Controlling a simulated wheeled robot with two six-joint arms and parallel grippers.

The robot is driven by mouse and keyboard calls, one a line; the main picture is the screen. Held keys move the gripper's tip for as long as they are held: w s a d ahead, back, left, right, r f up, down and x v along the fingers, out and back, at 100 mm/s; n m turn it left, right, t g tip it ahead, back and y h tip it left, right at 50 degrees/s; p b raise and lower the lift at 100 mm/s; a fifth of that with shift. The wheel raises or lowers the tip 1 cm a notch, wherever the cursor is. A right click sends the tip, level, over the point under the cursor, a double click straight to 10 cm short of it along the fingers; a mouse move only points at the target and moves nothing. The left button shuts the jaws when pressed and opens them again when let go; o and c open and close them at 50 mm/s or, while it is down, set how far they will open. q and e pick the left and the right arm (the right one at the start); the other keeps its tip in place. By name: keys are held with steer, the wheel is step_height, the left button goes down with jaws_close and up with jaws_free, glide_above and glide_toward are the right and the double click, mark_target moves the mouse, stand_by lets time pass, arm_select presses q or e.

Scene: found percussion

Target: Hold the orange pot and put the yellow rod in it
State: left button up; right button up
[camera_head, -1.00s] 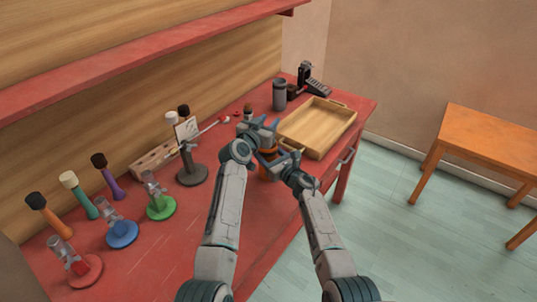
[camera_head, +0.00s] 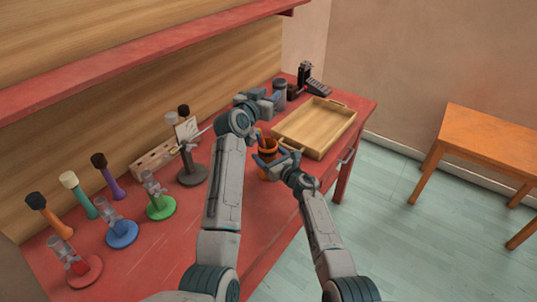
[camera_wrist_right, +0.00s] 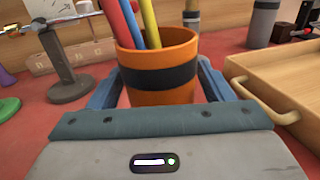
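The orange pot (camera_head: 267,146) with a dark band stands upright near the table's front edge. In the right wrist view the pot (camera_wrist_right: 155,92) sits between my right gripper's (camera_wrist_right: 160,90) two blue fingers, which close on its sides. The yellow rod (camera_wrist_right: 150,25) is inside the pot, leaning beside a red rod (camera_wrist_right: 113,22) and a blue rod (camera_wrist_right: 133,22); their lower ends are hidden. My right gripper (camera_head: 275,162) comes in from the front right. My left gripper (camera_head: 260,98) is above and behind the pot, fingers apart, with nothing visible in it.
A wooden tray (camera_head: 303,141) with handles lies just right of the pot. A grey cylinder (camera_head: 280,88) stands behind. A dark-based stand (camera_head: 193,176), coloured-base stands and several mallets are at left. The middle front of the red table (camera_head: 180,245) is clear.

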steer(key=shift+o, duration=0.6)
steer(key=v, duration=1.2)
